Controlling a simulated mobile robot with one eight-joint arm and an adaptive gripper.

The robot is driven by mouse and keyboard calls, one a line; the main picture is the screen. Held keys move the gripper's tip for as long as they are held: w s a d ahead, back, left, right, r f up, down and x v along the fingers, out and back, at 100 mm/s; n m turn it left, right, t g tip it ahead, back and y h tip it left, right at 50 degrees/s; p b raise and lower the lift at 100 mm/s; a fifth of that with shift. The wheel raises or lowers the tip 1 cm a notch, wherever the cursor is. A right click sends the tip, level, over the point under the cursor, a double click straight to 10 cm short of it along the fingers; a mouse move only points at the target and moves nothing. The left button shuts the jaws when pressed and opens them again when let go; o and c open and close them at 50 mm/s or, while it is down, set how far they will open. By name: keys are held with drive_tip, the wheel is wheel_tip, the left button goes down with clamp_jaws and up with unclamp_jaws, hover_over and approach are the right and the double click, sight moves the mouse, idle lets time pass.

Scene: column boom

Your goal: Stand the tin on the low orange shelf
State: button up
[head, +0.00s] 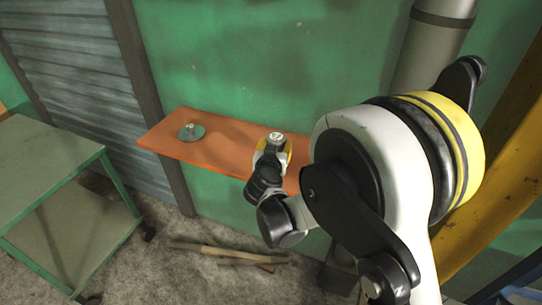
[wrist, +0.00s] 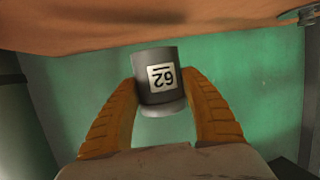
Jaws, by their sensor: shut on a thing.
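The tin (wrist: 155,68) is a small dark grey cylinder with a white label reading 62, upside down in the wrist view. My gripper (wrist: 160,92) is shut on it, one orange finger on each side. In the head view the tin's pale top (head: 275,137) shows at the end of my gripper (head: 272,152), over the right part of the orange shelf (head: 225,142). Whether the tin touches the shelf cannot be told. My arm hides the shelf's right end.
A dark green disc-shaped thing with a knob (head: 191,132) stands on the shelf's left part. The green wall (head: 240,60) is behind the shelf. A green trolley (head: 50,150) stands at left. Wooden strips (head: 225,252) lie on the floor. The shelf between disc and tin is clear.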

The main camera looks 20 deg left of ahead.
drive_tip(key=shift+w+a+f, duration=0.6)
drive_tip(key=shift+w+a, duration=0.1)
drive_tip(key=shift+w+f, duration=0.1)
drive_tip(key=shift+f, duration=0.05)
wheel_tip(320, 180, down, 4)
drive_tip(key=shift+r+b, duration=0.1)
drive_tip(key=shift+b, duration=0.9)
drive_tip(key=shift+r, duration=0.1)
drive_tip(key=o, duration=1)
drive_tip(key=shift+f, duration=0.25)
drive_tip(key=o, duration=0.4)
drive_tip(key=shift+r, duration=0.1)
